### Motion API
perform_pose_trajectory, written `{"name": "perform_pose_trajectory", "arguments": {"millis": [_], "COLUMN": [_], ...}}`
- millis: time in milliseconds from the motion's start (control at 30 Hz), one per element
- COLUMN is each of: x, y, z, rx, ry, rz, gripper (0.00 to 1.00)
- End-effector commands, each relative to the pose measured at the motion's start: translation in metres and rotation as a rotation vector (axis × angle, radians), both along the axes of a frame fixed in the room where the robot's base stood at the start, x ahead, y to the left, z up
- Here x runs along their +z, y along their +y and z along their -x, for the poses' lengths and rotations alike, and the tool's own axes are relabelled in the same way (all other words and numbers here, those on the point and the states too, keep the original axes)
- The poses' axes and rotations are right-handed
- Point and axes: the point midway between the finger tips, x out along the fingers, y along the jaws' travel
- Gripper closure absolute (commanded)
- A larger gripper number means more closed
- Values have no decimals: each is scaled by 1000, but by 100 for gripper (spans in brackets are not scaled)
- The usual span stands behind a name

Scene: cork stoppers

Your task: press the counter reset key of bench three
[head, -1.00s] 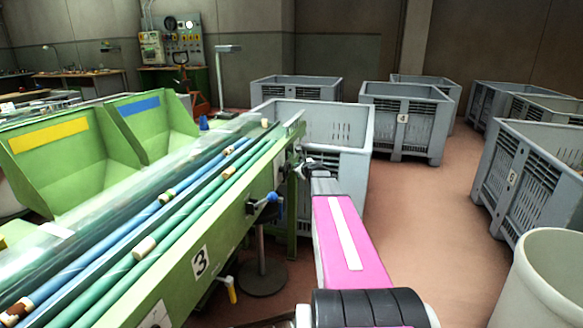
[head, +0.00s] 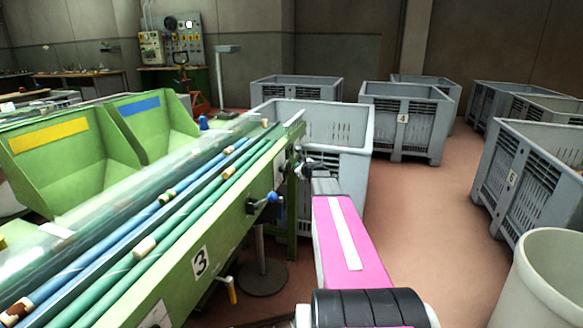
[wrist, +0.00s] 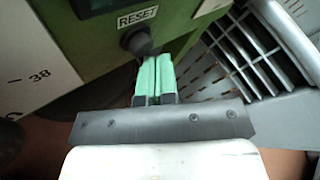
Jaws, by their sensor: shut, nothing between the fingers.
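Bench three (head: 222,232) is the green bench marked with a "3" on its side, running from the lower left to the middle of the head view. In the wrist view, a dark round reset key (wrist: 136,41) sits on the green panel just below a white "RESET" label (wrist: 138,17). My gripper (wrist: 154,60) is shut and empty, its green fingertips together at the key's lower right edge. I cannot tell whether they touch it. In the head view my gripper (head: 308,168) is small and dark at the bench's far end.
A grey crate (head: 352,140) stands just beyond the bench end, and its slatted wall (wrist: 262,45) is close on the right in the wrist view. A blue-knobbed lever (head: 268,199) sticks out of the bench side. Open floor (head: 420,215) lies to the right.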

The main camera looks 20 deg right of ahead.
Motion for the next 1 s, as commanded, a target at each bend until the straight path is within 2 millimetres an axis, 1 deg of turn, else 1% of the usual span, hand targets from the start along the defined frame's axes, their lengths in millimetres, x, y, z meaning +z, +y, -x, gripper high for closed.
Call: {"name": "perform_pose_trajectory", "arguments": {"millis": [200, 667, 1000], "x": [0, 0, 0], "y": [-9, -13, -35], "z": [6, 9, 24], "rx": [-1, -1, -1], "ry": [0, 0, 0], "rz": [-1, -1, 0], "gripper": [100, 100, 100]}}
